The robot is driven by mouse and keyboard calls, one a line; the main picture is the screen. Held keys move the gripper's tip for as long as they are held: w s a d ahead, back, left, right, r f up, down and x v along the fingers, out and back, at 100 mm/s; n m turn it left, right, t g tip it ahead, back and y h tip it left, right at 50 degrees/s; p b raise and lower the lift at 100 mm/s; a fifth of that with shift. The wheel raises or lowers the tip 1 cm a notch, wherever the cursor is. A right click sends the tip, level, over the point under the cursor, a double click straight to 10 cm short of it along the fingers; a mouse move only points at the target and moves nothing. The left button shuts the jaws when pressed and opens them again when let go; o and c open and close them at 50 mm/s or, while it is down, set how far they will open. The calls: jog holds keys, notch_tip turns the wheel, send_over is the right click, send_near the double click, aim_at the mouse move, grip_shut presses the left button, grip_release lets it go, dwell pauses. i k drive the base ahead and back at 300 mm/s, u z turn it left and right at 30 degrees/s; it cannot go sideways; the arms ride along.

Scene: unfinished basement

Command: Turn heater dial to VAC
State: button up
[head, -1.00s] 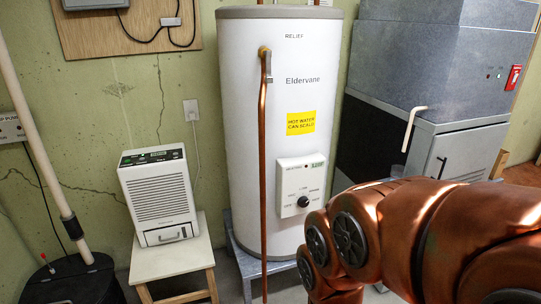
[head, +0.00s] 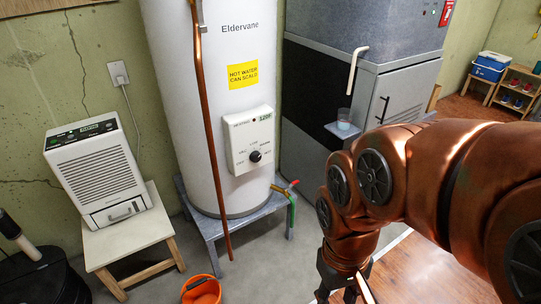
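The heater is a tall white tank (head: 205,110) marked Eldervane with a yellow hot-water warning label (head: 243,75). On its front is a white control box (head: 240,140) with a small green display. The round black dial (head: 255,156) sits on the lower part of this box, with small labels around it. VAC looks to be at the dial's upper left, but the print and the pointer are too small to read surely. My gripper (head: 345,293) hangs at the bottom edge, well below and right of the dial, touching nothing on the heater. Its fingertips are cut off.
A copper pipe (head: 205,130) runs down the tank's front, left of the box. A red-handled valve (head: 287,187) and an orange bucket (head: 202,290) are low down. A dehumidifier (head: 98,170) stands on a stool at left. A grey furnace cabinet (head: 405,95) stands at right.

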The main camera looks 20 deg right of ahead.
aim_at(255, 157)
jog(key=i, duration=0.35)
jog(key=u, duration=0.75)
